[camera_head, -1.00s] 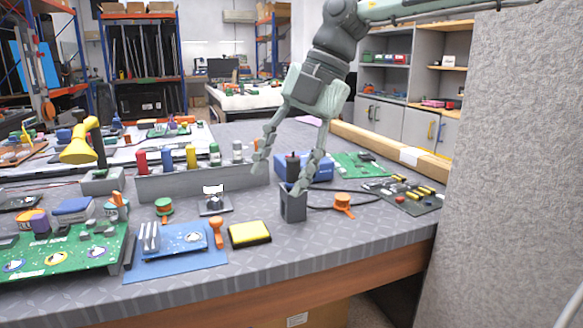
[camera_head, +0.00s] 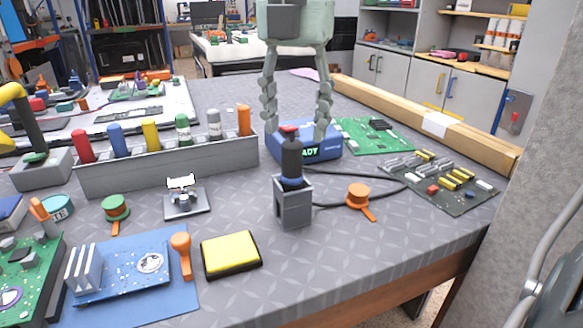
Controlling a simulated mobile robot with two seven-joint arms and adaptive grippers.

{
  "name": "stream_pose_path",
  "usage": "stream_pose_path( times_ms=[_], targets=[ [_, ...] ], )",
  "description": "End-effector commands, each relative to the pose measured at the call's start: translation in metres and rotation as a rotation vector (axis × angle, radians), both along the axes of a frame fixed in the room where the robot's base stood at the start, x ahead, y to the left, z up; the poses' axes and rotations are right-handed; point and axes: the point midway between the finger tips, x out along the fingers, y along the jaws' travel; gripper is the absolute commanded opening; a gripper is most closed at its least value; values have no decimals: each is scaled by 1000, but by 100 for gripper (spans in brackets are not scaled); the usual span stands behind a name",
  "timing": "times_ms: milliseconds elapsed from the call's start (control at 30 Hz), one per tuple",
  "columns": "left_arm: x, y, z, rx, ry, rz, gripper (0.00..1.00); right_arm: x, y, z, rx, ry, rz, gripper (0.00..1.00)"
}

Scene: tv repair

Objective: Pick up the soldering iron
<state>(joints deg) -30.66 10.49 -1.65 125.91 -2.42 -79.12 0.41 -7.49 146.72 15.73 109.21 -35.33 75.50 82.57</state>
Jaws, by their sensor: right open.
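The soldering iron (camera_head: 292,160) stands upright in a grey square holder (camera_head: 294,208). Its handle is black with a red top, and its lower end is hidden inside the holder. A black cable runs from near the holder to the blue soldering station (camera_head: 318,152) behind it, whose display ends in "ADY". My right gripper (camera_head: 296,130) points down with its fingers wide apart and empty. In the picture its fingertips lie on either side of the iron's top; the station is partly hidden by them. I cannot tell how far behind the iron the fingers are. My left gripper is not in view.
A grey rack with coloured cylinders (camera_head: 165,172) stands left of the holder. A yellow sponge (camera_head: 231,254), an orange solder-like spool (camera_head: 358,196) and circuit boards (camera_head: 440,184) lie around it. A long cardboard box (camera_head: 420,122) lies along the right edge. The table front is partly clear.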

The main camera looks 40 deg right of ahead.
Motion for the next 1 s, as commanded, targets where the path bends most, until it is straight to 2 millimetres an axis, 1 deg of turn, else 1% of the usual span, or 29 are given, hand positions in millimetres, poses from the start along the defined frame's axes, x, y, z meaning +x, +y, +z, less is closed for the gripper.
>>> stream_pose_path(
  times_ms=[33,133,300,400,500,667,700,1000],
  targets=[
    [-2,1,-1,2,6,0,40,0,0,-7,0,2,0,51],
    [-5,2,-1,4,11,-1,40,0,1,-18,-1,3,0,51],
    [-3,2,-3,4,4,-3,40,0,4,-45,1,3,0,51],
    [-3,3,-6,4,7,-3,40,0,5,-55,1,2,0,51],
    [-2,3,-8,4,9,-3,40,0,5,-59,2,0,0,51],
    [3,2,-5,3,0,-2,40,1,5,-59,3,-1,0,51],
    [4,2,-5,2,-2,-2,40,1,5,-58,3,-1,0,50],
    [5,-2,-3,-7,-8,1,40,1,5,-58,2,-1,0,13]
  ],
)
